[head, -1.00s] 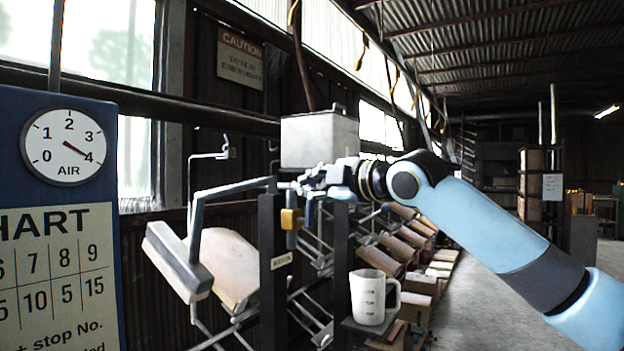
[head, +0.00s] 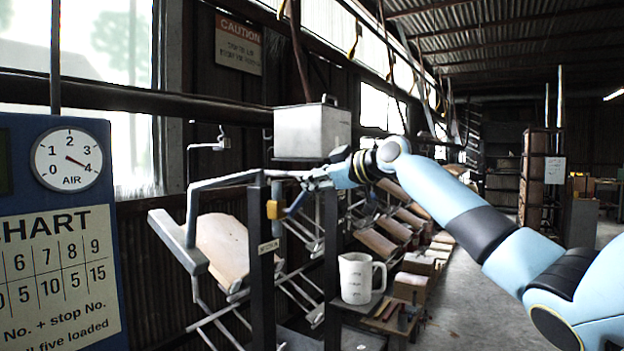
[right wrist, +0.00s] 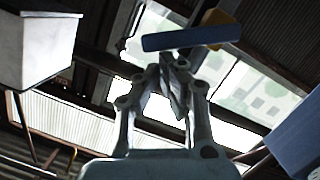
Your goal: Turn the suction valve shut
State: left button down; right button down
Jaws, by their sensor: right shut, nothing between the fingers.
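The suction valve has a yellow body (head: 272,209) on a dark post, above a small label plate (head: 268,246). Its blue lever (head: 297,204) slants up to the right in the head view. In the right wrist view the lever (right wrist: 190,38) is a blue bar just beyond the fingertips, with the yellow part (right wrist: 218,17) behind it. My right gripper (head: 309,180) is shut and empty, close to the lever; I cannot tell whether it touches. It also shows in the right wrist view (right wrist: 173,58). My left gripper is not in view.
A grey metal box (head: 312,132) sits above the valve. A white jug (head: 357,278) stands on a low shelf to the right. A grey bent arm (head: 192,225) and a blue board with an air gauge (head: 67,160) are at left. The floor at right is clear.

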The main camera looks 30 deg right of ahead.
jog(key=shift+w+d+f+m+g+y+b, duration=0.15)
jog(key=shift+w+d+f+m+y+b, duration=0.15)
jog(key=shift+d+f+m+b, duration=0.35)
jog(key=shift+w+d+f+m+g+y+b, duration=0.2)
jog(key=shift+f+m+y+b, duration=0.15)
jog(key=shift+m, duration=0.45)
jog(key=shift+w+d+f+m+g+y+b, duration=0.15)
jog(key=shift+w+d+f+m+y+b, duration=0.1)
jog(key=shift+d+f+m+b, duration=0.4)
jog(key=shift+a+r, duration=0.1)
jog(key=shift+a, duration=0.1)
jog(key=shift+r, duration=0.1)
